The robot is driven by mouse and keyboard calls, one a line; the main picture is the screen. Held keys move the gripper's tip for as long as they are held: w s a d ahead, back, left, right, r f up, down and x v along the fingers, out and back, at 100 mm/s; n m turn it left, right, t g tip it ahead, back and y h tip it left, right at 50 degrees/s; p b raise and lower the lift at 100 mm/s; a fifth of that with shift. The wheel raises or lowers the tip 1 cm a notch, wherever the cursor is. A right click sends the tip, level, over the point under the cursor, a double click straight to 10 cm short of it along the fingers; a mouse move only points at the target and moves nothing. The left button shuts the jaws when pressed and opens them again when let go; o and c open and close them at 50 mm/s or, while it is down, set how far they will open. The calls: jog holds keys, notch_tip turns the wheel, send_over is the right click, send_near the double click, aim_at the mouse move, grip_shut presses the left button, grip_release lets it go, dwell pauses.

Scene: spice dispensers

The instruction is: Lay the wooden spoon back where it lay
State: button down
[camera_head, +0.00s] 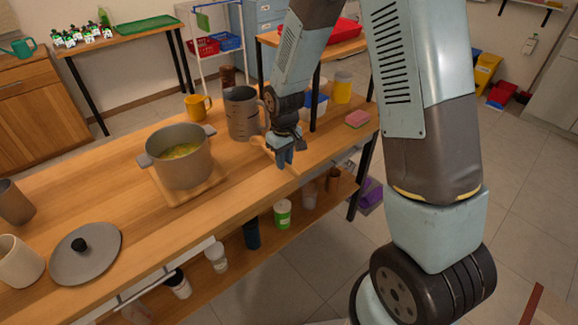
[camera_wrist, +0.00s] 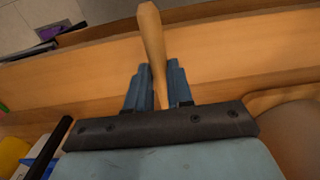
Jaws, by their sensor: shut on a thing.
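The wooden spoon (camera_head: 262,146) is held by my gripper (camera_head: 284,157) over the right part of the wooden counter (camera_head: 235,195). In the wrist view, the spoon's handle (camera_wrist: 151,38) stands between the two blue fingers of my gripper (camera_wrist: 155,88), which are shut on it. The handle's end points toward the counter's front edge. In the head view, the spoon's other end lies to the left of the fingers, near a grey pitcher. I cannot tell whether the spoon touches the counter.
The grey pitcher (camera_head: 242,113) stands just left of my gripper. A pot (camera_head: 182,160) of yellow soup stands on a wooden board (camera_head: 203,190) farther left. A lid (camera_head: 86,253) lies at the front left. A pink sponge (camera_head: 357,118) lies to the right. The counter's front edge is close.

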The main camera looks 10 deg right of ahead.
jog(key=shift+f, duration=1.55)
jog(key=shift+f, duration=0.1)
jog(key=c, duration=1)
grip_release()
